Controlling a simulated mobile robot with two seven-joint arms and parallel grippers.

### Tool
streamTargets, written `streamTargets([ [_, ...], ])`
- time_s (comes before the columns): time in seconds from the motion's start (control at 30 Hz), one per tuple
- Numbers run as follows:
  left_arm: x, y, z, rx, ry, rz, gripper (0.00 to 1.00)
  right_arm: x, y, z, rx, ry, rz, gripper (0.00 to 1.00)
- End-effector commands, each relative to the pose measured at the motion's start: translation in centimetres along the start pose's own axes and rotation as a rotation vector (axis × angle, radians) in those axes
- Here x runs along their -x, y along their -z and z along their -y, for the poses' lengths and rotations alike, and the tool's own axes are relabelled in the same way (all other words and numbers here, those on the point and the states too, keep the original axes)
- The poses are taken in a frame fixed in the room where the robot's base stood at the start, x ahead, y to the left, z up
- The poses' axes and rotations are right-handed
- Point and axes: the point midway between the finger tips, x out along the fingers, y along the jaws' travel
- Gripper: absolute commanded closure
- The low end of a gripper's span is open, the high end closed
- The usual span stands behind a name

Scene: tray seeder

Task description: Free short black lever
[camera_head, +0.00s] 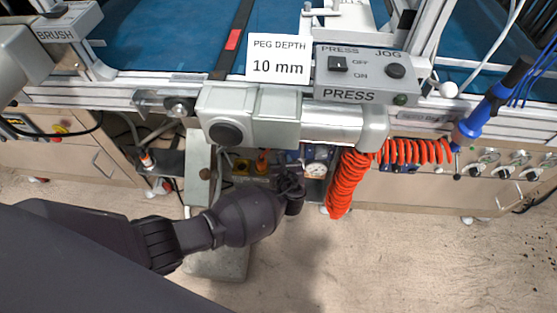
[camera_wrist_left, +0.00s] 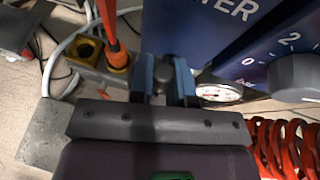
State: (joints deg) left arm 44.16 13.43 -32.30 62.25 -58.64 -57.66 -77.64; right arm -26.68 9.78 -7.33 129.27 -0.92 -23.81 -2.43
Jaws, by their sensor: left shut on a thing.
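My left gripper (camera_head: 291,190) reaches in below the front edge of the machine, by the gauge (camera_head: 315,169). In the left wrist view its two blue-lined fingers (camera_wrist_left: 163,85) are shut on a short black lever (camera_wrist_left: 162,75), whose dark end shows between them. The lever's base and pivot are hidden behind the gripper. A round white gauge (camera_wrist_left: 219,93) is just right of the fingers, under a dark blue panel (camera_wrist_left: 185,30). In the head view the lever cannot be told apart from my dark gripper. My right gripper is not in view.
A coiled red hose (camera_head: 346,183) hangs close right of the gripper. A grey box with a black knob (camera_head: 226,132) juts out above it. An orange-handled tool (camera_wrist_left: 108,25) stands in a yellow holder (camera_wrist_left: 117,57) left of the fingers. The floor in front is clear.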

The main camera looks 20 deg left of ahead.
Motion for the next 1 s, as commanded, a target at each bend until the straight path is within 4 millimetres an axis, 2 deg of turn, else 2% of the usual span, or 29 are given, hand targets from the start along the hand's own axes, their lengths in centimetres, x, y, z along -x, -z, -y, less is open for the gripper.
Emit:
streamTargets([
  [0.33,0.2,0.5,1.6,0.094,-0.249,-0.003,1.0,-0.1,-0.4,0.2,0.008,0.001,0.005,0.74],
  [0.5,0.2,0.5,2.2,0.125,-0.325,-0.001,1.0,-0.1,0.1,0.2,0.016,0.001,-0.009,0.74],
  [1.0,0.1,0.3,2.5,0.151,-0.388,0.002,1.0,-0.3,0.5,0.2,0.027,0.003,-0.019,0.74],
])
